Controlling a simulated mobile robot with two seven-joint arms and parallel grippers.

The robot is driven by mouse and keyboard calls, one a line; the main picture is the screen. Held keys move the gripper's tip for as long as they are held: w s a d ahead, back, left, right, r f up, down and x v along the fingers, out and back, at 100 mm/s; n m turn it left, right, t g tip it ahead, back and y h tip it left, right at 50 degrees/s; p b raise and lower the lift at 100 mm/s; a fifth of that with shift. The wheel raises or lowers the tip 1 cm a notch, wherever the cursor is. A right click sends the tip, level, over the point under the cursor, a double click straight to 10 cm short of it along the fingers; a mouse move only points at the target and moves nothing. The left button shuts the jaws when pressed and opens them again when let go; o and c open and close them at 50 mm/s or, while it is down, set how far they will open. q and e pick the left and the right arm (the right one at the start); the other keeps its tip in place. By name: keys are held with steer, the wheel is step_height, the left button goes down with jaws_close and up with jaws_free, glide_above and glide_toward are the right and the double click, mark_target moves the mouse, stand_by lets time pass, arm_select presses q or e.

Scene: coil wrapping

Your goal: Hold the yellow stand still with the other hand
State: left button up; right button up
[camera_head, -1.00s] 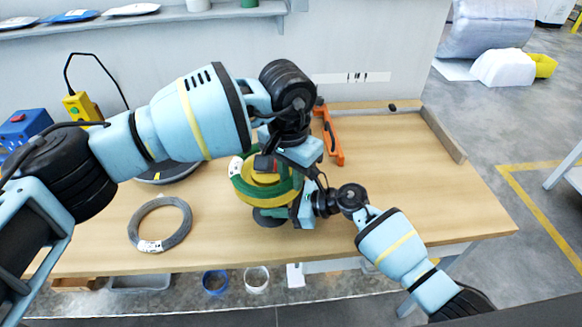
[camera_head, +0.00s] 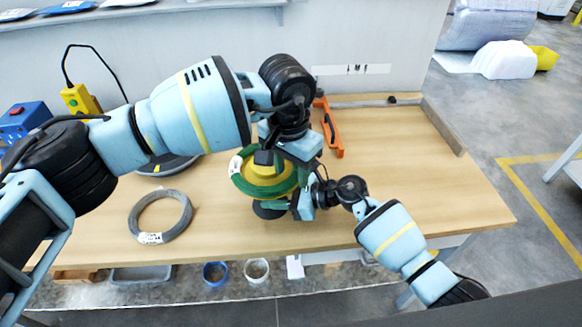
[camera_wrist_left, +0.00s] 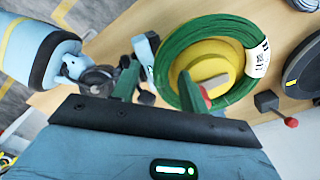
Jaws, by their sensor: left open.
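The yellow stand (camera_head: 262,170) is on the wooden table, with a green coil (camera_head: 246,186) around it. It also shows in the left wrist view (camera_wrist_left: 212,62), with the green coil (camera_wrist_left: 172,80) around it and a white label on the coil. My left gripper (camera_head: 282,164) is open over the right part of the stand, and its fingers are spread in the left wrist view. My right gripper (camera_head: 293,204) is low at the right side of the stand. Its fingertips are partly hidden, so its jaw state and contact are unclear.
A grey coil (camera_head: 160,217) with a white label lies at the left of the table (camera_head: 420,190). A dark round disc (camera_head: 168,164) is behind it. An orange tool (camera_head: 330,127) lies behind the grippers. The table's right side is clear.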

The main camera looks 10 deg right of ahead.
arm_select(q)
step_height(320, 180, up, 12)
steer(key=shift+s+a, duration=0.2)
stand_by(0.7)
arm_select(e)
steer(key=o, duration=0.8)
steer(key=shift+o, duration=0.2)
steer(key=v, duration=1.2)
steer(key=shift+s, duration=0.1)
